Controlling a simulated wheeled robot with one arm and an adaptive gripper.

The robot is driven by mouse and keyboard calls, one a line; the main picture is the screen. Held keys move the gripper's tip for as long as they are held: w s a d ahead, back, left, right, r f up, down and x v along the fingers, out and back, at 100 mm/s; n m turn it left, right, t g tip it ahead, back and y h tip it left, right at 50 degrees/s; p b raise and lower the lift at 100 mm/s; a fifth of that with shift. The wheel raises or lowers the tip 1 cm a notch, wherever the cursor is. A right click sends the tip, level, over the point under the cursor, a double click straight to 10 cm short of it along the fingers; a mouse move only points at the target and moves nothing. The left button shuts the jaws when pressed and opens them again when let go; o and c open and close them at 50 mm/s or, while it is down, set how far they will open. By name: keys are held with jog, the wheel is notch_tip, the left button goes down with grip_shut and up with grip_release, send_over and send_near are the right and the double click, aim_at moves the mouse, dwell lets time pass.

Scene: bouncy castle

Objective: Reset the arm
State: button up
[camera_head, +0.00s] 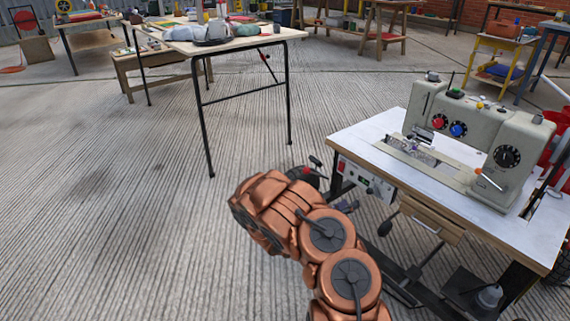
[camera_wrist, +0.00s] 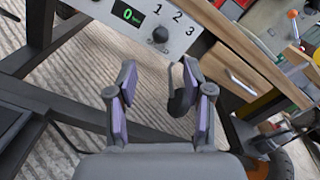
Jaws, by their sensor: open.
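My arm stretches out low in the head view, its copper links (camera_head: 328,235) in front of the sewing table. My gripper shows in the wrist view (camera_wrist: 152,95), with its two purple-padded fingers apart and nothing between them. In the wrist view it faces the underside and front of the sewing table, close to a control panel (camera_wrist: 150,20) with a green "0" display, a dark knob and the numbers 1, 2, 3. In the head view the fingertips are not clearly visible, hidden by or merged with the end of the arm.
The sewing table (camera_head: 365,142) carries a large grey sewing machine (camera_head: 490,140) and has a wooden drawer (camera_head: 430,222) below. A workbench (camera_head: 275,36) with cloth items stands behind at the upper left. The ribbed concrete floor (camera_head: 100,220) at the left is clear.

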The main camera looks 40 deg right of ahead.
jog(key=s+a+r+m+g+p, duration=0.1)
jog(key=s+r+m+g+p, duration=0.3)
jog(key=r, duration=0.8)
jog(key=s+r+m+g+p, duration=0.2)
jog(key=s+r+m+p, duration=0.3)
jog(key=r, duration=0.7)
jog(key=s+a+r+m+g+y+p, duration=0.1)
jog(key=s+a+r+m+y+p, duration=0.1)
jog(key=s+a+r+m+p, duration=0.3)
jog(key=r+m+g+y+p, duration=0.1)
jog(key=r+p, duration=0.1)
jog(key=r, duration=0.4)
jog(key=s+a+r+m+g+y+p, duration=0.2)
jog(key=s+a+r+p, duration=0.15)
jog(key=r, duration=0.25)
jog(key=s+a+r+m+t+y+p, duration=0.2)
jog(key=a+r+p, duration=0.5)
jog(key=a, duration=0.4)
jog(key=s+a+r+m+t+y+p, duration=0.2)
jog(key=a+r+y+p, duration=0.4)
jog(key=a, duration=0.6)
jog(key=s+a+r+m+t+y+p, duration=0.3)
jog(key=s+a+r+m+y+p, duration=0.1)
jog(key=a+r+p, duration=0.6)
jog(key=shift+s+a+r+y+p, duration=0.2)
jog(key=shift+s+a+y+p, duration=0.3)
jog(key=shift+s+a+p, duration=0.55)
jog(key=shift+w+a, duration=0.1)
jog(key=shift+c, duration=0.3)
